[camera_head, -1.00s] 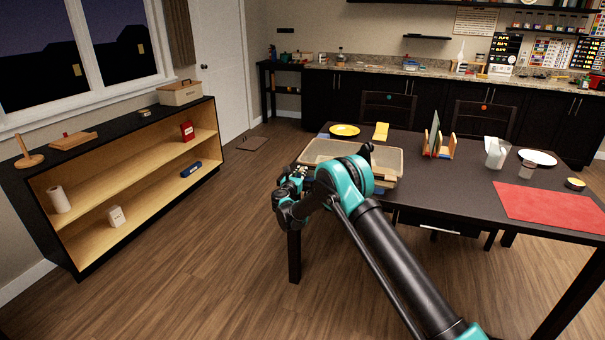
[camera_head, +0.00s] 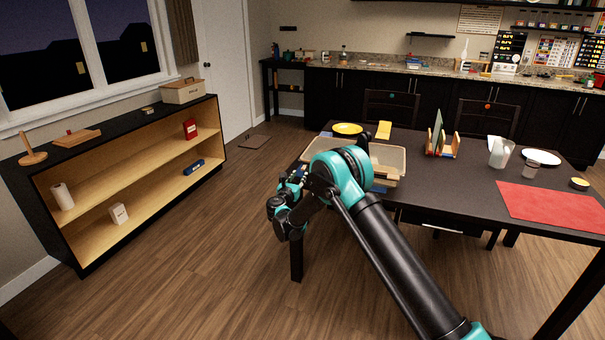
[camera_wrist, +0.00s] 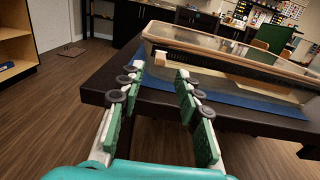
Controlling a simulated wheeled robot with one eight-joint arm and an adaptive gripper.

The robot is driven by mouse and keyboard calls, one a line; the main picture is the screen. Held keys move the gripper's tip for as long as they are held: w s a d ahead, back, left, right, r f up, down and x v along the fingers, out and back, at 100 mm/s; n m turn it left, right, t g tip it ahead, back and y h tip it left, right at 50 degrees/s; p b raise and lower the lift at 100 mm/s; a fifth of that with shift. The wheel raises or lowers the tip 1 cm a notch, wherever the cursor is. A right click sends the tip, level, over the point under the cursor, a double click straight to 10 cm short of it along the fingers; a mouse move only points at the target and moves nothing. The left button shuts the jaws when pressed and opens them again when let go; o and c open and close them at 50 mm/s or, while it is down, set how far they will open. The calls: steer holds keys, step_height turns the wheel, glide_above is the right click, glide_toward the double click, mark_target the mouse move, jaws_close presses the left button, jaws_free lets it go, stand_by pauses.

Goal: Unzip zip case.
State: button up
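I cannot make out a zip case for certain. A small blue elongated item (camera_head: 194,167) lies on the lower shelf of the bookcase at left; it is too small to tell what it is. My gripper (camera_head: 285,205) hangs at the left end of the dark table, partly hidden by my arm. In the wrist view my gripper (camera_wrist: 158,72) is open and empty, its two green-padded fingers apart. They point at the table's edge and a shallow beige tray (camera_wrist: 215,45) just beyond. A flat blue thing (camera_wrist: 240,101) lies under the tray.
The dark table (camera_head: 455,185) also holds a yellow plate (camera_head: 347,128), an upright rack (camera_head: 440,145), a clear pitcher (camera_head: 499,153) and a red mat (camera_head: 548,203). Chairs stand behind it. The wooden floor (camera_head: 200,260) between table and bookcase is clear.

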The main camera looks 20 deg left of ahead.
steer(key=s, duration=0.5)
steer(key=shift+s, duration=0.15)
